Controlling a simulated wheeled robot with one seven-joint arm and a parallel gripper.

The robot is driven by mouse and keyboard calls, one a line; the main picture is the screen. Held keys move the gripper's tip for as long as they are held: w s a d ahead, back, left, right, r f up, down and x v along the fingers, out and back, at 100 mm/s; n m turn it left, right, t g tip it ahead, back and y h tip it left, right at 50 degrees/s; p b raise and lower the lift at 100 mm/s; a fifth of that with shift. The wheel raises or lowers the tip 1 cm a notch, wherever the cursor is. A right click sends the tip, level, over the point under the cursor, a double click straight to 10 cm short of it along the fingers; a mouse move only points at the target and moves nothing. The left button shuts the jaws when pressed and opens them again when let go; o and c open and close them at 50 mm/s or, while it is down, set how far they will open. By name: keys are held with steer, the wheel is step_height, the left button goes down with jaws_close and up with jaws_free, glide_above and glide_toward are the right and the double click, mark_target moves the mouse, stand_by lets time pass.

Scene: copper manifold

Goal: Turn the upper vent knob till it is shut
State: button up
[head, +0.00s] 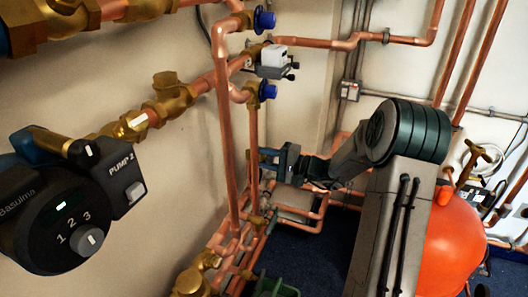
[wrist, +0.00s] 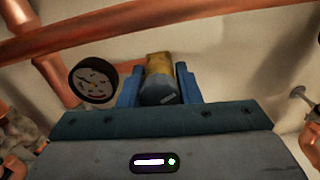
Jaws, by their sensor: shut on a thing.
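In the wrist view, my gripper (wrist: 157,78) has its two blue fingers on either side of a dark knob (wrist: 159,93) with a brass body (wrist: 159,64) behind it. The fingers are shut on this knob. In the head view, my gripper (head: 264,158) reaches left to the copper pipework below two blue knobs, an upper one (head: 264,20) and a lower one (head: 267,91). The held knob is hidden there by the fingers and pipe. I cannot tell from the frames which vent knob it is, or how far it is turned.
A round black gauge (wrist: 93,80) sits close to the left finger. A copper pipe (wrist: 160,31) crosses above the fingers. A vertical copper pipe (head: 225,130) stands left of my gripper. A black pump (head: 65,220) is at the left, an orange tank (head: 450,245) at the right.

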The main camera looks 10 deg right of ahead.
steer(key=m+p, duration=0.3)
steer(key=m, duration=0.1)
steer(key=shift+r, duration=0.1)
steer(key=shift+m+p, duration=0.8)
steer(key=shift+m, duration=0.1)
steer(key=shift+f, duration=0.2)
steer(key=o, duration=1)
steer(key=shift+c, duration=0.2)
steer(key=shift+d, duration=0.1)
steer(key=p+v, duration=0.2)
steer(key=v, duration=1.1)
steer(key=shift+s+d, duration=0.3)
